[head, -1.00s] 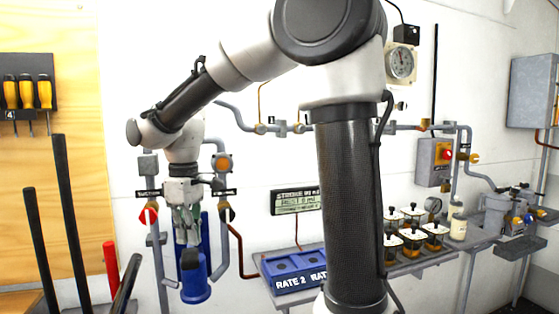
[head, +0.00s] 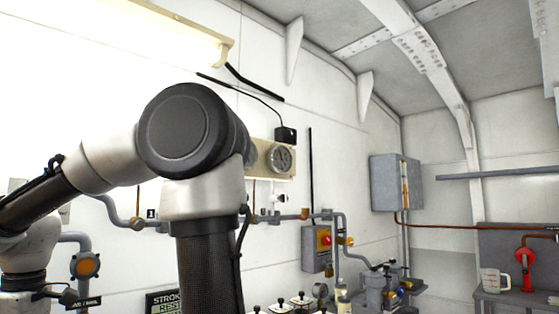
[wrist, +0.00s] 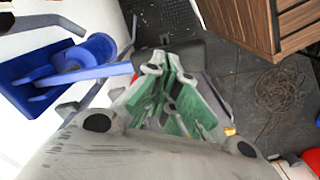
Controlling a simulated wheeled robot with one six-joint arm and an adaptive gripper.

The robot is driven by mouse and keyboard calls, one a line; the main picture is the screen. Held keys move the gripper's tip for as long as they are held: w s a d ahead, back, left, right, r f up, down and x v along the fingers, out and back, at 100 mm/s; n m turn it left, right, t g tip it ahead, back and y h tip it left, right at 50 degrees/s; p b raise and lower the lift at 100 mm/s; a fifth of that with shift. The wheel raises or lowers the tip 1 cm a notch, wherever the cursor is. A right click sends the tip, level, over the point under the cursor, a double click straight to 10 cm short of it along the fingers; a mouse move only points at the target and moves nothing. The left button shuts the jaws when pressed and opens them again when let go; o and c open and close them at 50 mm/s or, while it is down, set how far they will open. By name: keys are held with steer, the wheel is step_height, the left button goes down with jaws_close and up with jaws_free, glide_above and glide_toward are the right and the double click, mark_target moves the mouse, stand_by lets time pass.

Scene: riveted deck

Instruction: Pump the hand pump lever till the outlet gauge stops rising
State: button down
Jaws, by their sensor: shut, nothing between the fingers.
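In the wrist view my gripper (wrist: 170,78), with green-padded fingers, is shut with nothing between them. A blue pump body (wrist: 75,62) is at the left, and a blue bar (wrist: 92,76), seemingly its lever, runs right toward my fingers. A dark block (wrist: 180,52) lies just beyond the fingertips; I cannot tell whether they touch it. In the head view a round dial gauge (head: 279,158) with a dark face is on a cream plate on the wall. A second dial (head: 251,152) beside it is mostly hidden by my arm. The needle reading is too small to tell.
Grey pipes (head: 270,216) run along the wall. A grey switch box (head: 317,248) with a red knob and a grey cabinet (head: 396,182) are further right. A partly hidden display (head: 165,303) is at the bottom. In the wrist view a wooden cabinet (wrist: 262,22) stands upper right, above dark floor.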

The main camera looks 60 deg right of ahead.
steer(key=shift+f, duration=0.1)
steer(key=shift+f, duration=5.95)
step_height(320, 180, up, 12)
steer(key=shift+r, duration=0.1)
stand_by(1.3)
